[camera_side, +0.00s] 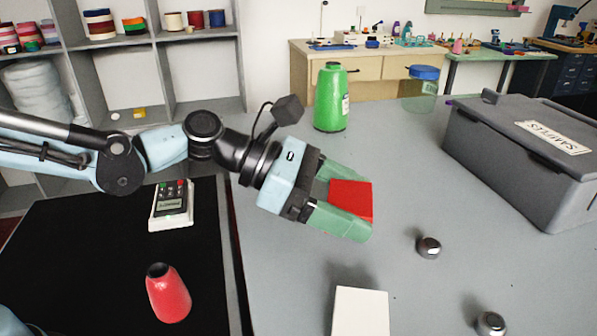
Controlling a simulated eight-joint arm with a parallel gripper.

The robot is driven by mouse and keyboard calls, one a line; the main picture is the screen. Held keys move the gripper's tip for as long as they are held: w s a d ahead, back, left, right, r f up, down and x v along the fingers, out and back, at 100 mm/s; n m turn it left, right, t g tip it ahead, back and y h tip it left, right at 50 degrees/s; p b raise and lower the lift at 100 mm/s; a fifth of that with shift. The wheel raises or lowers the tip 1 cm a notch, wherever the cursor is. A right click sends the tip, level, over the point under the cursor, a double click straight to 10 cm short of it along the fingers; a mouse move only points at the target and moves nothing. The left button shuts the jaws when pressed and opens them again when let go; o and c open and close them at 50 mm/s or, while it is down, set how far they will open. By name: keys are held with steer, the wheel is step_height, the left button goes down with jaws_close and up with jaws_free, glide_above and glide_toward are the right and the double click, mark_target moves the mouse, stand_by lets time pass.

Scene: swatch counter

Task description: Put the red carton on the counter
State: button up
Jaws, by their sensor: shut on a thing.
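The red carton (352,199) is a small red box between the two green fingers of my gripper (350,203). My gripper is shut on it, and the fingers cover parts of its sides. The gripper comes in from the left and points right and slightly down. The grey counter (290,270) spreads below and to the right. The carton appears to be above the counter, but I cannot tell the exact gap.
A green cone (331,100) stands behind the gripper. A grey SAMPLES box (530,150) is at right. Metal knobs (429,247) and a white block (360,312) are in front. A red cone (168,293) and a keypad device (172,207) are on the black mat (80,260).

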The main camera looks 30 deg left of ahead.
steer(key=shift+w+a+f, duration=0.25)
steer(key=shift+w+f, duration=0.3)
steer(key=shift+w, duration=0.1)
steer(key=shift+f, duration=1.7)
steer(key=shift+f, duration=0.1)
steer(key=o, duration=1)
steer(key=shift+a, duration=0.1)
steer(key=v, duration=1.1)
steer(key=shift+s+a, duration=0.1)
steer(key=shift+a, duration=0.05)
steer(key=shift+s+a, duration=0.1)
steer(key=shift+a, duration=0.15)
steer(key=shift+c, duration=1.1)
